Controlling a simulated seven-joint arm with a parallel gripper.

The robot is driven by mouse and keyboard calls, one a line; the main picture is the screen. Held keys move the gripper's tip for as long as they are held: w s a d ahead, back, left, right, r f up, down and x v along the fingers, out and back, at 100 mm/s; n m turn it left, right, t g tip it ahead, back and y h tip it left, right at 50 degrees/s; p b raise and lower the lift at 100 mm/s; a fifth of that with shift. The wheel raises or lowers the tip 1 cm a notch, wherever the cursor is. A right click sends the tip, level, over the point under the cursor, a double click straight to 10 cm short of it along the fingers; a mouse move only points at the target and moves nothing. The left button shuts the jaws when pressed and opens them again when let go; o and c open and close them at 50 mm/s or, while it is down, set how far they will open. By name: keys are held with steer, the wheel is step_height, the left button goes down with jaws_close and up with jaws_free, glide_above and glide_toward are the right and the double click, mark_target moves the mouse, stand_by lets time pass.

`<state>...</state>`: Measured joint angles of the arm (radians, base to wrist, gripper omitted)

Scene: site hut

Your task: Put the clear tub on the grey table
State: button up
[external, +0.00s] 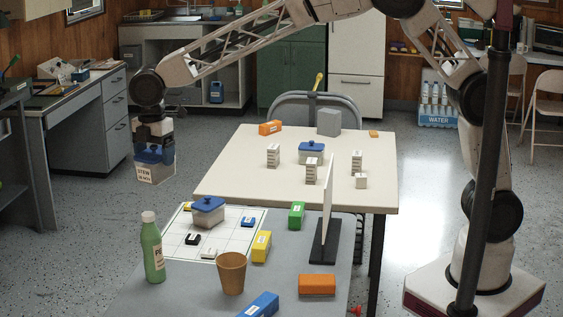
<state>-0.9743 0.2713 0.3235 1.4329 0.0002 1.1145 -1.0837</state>
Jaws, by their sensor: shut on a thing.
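My gripper (153,146) hangs at the left, shut on a clear tub (155,172) with a blue lid and a white label that seems to read "STEW". The tub is upright in the air, over the floor, left of both tables. The grey table (180,295) stands in the foreground, to the right of and nearer than the tub. The fingers partly hide the tub's lid.
On the grey table are a gridded mat (178,243) bearing another blue-lidded tub (207,212), a green bottle (152,247), a brown cup (231,273), coloured blocks and an upright white panel (327,210). A cream table (230,180) stands behind.

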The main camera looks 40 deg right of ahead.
steer(key=s+a+n, duration=0.3)
steer(key=s+a, duration=0.8)
steer(key=s, duration=0.2)
glide_above(154, 307)
step_height(154, 307, down, 17)
steer(key=shift+d+f, duration=0.1)
steer(key=shift+f, duration=0.45)
steer(key=shift+f, duration=0.15)
step_height(154, 307, down, 6)
steer(key=shift+f, duration=1.85)
steer(key=o, duration=0.9)
steer(key=shift+f, duration=0.15)
